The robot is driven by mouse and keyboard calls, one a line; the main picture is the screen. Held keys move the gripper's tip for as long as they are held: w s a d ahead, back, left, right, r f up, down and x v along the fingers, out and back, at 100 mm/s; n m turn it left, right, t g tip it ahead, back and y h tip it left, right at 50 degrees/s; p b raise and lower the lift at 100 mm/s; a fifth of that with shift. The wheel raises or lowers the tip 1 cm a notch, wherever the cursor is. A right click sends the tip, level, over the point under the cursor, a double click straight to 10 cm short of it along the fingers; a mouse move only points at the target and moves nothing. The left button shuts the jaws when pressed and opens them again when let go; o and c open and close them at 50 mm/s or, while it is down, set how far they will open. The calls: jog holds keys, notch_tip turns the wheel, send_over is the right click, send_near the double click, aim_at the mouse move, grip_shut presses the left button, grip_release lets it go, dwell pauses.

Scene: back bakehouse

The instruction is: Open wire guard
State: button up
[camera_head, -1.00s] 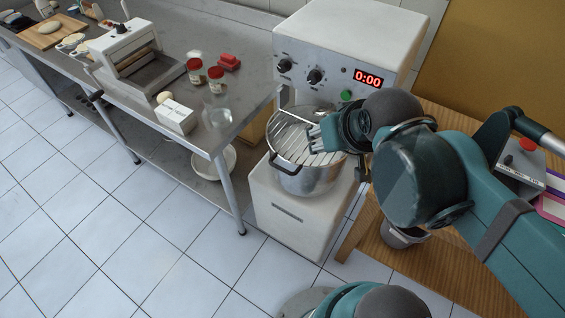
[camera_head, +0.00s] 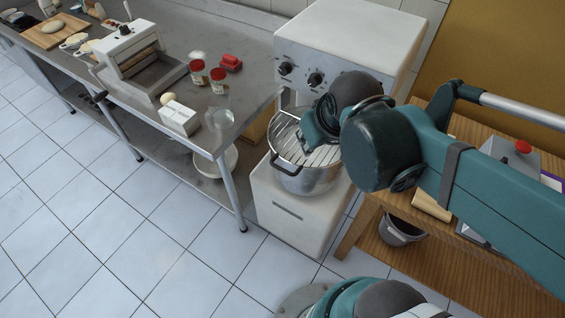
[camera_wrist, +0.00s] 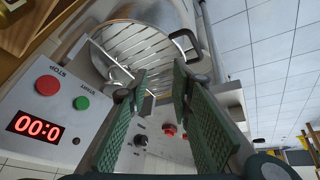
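The wire guard (camera_head: 318,157), a round grid of pale metal bars, lies over the steel bowl (camera_head: 310,183) of the white mixer (camera_head: 352,40). It also shows in the wrist view (camera_wrist: 137,45), with the bowl's black handle (camera_wrist: 184,42) beside it. My gripper (camera_wrist: 161,84) is open, with its two green-padded fingers apart and nothing visibly held between them. Whether a fingertip touches the guard I cannot tell. The guard looks shut.
A steel bench (camera_head: 230,110) with jars (camera_head: 197,72) stands left. A wooden table (camera_head: 365,255) stands right. The floor in front is clear.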

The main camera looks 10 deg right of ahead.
jog(key=shift+w+a+f+n+g+p, duration=0.7)
jog(key=shift+a+n+p, duration=0.5)
jog(key=shift+a, duration=0.25)
jog(key=n+g+h+p, duration=0.2)
jog(key=n+g+p, duration=0.15)
jog(key=p, duration=0.25)
send_near(283, 169)
jog(key=shift+s+d+n+t, duration=0.15)
jog(key=shift+s+n+t, duration=0.2)
jog(key=shift+s+t, duration=0.1)
jog(key=shift+f+b, duration=0.2)
jog(key=shift+b, duration=0.1)
jog(key=shift+b+x, duration=0.8)
jog(key=shift+x, duration=3)
grip_shut()
